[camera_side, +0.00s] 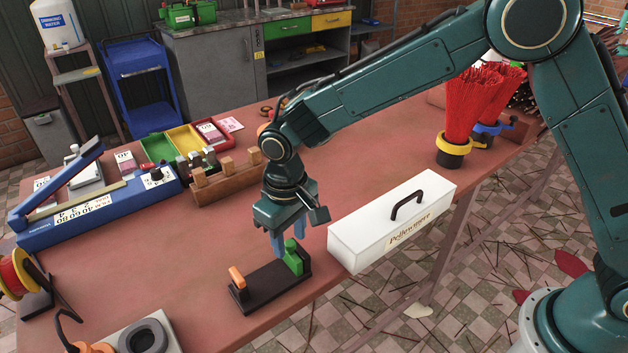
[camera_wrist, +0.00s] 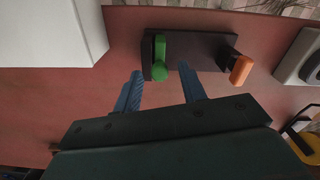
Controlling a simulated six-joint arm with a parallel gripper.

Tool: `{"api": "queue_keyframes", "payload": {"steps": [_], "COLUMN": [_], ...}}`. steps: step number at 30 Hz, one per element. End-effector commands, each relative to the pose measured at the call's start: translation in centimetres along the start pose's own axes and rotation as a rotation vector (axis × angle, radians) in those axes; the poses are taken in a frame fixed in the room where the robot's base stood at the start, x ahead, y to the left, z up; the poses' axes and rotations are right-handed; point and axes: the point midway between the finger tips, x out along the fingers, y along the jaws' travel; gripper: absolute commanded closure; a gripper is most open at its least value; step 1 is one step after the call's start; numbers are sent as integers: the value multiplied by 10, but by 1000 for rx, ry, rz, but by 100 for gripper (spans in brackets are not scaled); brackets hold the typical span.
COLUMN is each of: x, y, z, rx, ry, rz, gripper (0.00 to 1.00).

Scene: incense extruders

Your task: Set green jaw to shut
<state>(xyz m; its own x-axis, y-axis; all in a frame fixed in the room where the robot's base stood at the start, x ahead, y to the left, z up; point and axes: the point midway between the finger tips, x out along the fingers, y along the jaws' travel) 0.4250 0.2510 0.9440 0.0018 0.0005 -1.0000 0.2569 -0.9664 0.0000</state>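A dark base block (camera_side: 270,282) lies on the red-brown table near its front edge. The green jaw (camera_side: 294,259) stands at its right end, and an orange lever (camera_side: 237,277) stands at its left end. In the wrist view the green jaw (camera_wrist: 159,58) is at the block's left and the orange lever (camera_wrist: 240,68) at its right. My gripper (camera_side: 287,246) points down just above and beside the green jaw. Its blue fingers are apart and hold nothing. In the wrist view the gripper (camera_wrist: 160,72) has its fingertips on either side of the green jaw's rounded end; contact cannot be told.
A white lidded box (camera_side: 370,237) with a black handle stands close to the right of the block. A wooden rack (camera_side: 225,180) and a blue device (camera_side: 100,212) are behind and left. Red incense bundles (camera_side: 470,105) stand far right. Table left of the block is mostly clear.

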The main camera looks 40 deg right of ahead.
Motion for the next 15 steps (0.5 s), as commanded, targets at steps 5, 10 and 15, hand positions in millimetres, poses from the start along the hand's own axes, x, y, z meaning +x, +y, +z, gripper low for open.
{"api": "queue_keyframes", "payload": {"steps": [5, 10, 15], "x": [0, -2, -13], "y": [0, 0, 0], "z": [0, 0, 0], "rx": [-1, -1, -1], "ry": [-1, -1, 0], "rz": [0, 0, -1], "gripper": [59, 59, 59]}}
